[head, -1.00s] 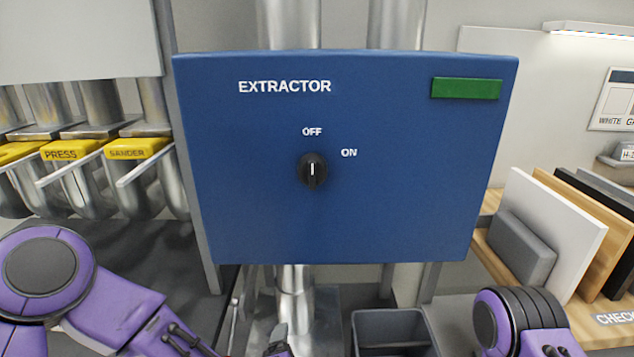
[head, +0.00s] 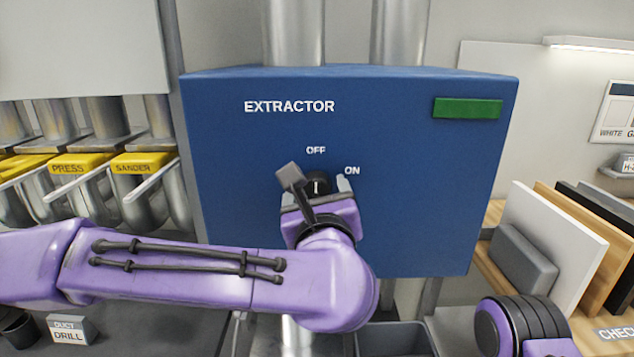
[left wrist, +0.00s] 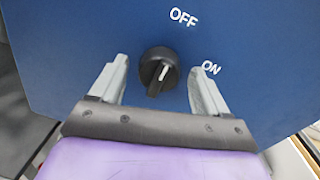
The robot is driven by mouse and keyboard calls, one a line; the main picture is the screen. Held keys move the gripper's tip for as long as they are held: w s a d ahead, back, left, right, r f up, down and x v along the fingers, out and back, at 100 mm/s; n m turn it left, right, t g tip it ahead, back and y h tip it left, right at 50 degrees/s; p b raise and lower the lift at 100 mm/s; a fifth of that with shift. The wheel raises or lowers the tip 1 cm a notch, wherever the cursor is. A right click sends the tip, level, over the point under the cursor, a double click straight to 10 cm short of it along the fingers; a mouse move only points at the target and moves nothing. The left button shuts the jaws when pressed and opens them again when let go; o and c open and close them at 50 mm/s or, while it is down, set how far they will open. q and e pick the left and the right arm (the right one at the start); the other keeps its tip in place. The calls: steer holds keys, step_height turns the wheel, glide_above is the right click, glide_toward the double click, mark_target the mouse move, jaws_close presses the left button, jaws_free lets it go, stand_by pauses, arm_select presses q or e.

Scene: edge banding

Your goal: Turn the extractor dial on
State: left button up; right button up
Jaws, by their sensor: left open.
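The black extractor dial (head: 317,184) is on the front of the blue extractor box (head: 420,200). Its white mark points up toward OFF in the head view. In the left wrist view the dial (left wrist: 158,70) shows whole, with OFF and ON printed above and to its right. My left gripper (head: 318,186) is in front of the box, open, with one finger on each side of the dial. In the left wrist view gaps show between the dial and both fingers (left wrist: 158,80). My left wrist hides the dial's lower part in the head view. My right gripper is out of view.
A green panel (head: 467,108) is at the box's upper right. Boards (head: 545,232) and a grey block (head: 523,258) stand at the right. A grey bin (head: 400,338) is below the box.

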arm_select(q)
steer(key=shift+w+f, duration=0.1)
steer(key=shift+w, duration=0.2)
steer(key=c, duration=1)
steer(key=shift+c, duration=0.2)
